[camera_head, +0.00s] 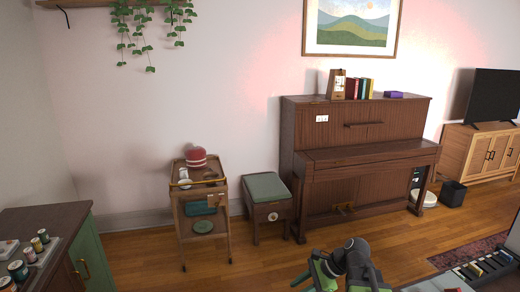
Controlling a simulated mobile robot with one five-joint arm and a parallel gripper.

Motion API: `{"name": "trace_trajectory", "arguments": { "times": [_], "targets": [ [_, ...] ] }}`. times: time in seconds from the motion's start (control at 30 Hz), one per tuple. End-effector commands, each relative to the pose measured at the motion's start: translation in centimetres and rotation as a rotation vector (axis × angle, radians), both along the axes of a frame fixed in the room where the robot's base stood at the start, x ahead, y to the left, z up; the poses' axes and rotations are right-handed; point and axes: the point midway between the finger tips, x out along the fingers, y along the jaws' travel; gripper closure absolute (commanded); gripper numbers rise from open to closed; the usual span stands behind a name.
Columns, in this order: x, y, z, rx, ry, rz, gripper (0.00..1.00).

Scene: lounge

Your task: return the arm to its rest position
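My arm rises from the bottom edge of the picture, right of centre, with dark grey links and a rounded joint on top. My gripper (313,273), with green parts, is on the arm's left side, low in the picture. Wooden floor shows behind it. Its lower part is cut off by the frame's edge. I see nothing held in it, but the fingers are too small and cut off to tell whether they are open or shut.
A wooden cart (180,222), a stool with green cushion (266,188) and a brown piano (365,160) line the wall. A keyboard (484,268) is at lower right. Floor (240,265) between is clear.

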Motion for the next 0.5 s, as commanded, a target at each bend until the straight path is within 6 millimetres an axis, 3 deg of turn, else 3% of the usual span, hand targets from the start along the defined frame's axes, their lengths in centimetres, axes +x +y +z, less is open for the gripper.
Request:
{"name": "trace_trajectory", "arguments": {
  "times": [0.03, 0.1, 0.2, 0.27, 0.4, 0.5],
  "targets": [
    [-0.9, 2.1, -0.1, -0.07, -0.028, 0.112, 0.72],
    [-2.1, 3.9, -0.9, -0.177, -0.078, 0.278, 0.72],
    [-3.6, 4.6, -2.1, -0.345, -0.155, 0.542, 0.72],
    [-4.2, 3.7, -2.7, -0.436, -0.192, 0.682, 0.72],
    [-4.8, -0.6, -3.6, -0.599, -0.241, 0.964, 0.72],
    [-4.9, -2.5, -3.7, -0.663, -0.265, 1.141, 0.72]
  ]
}}
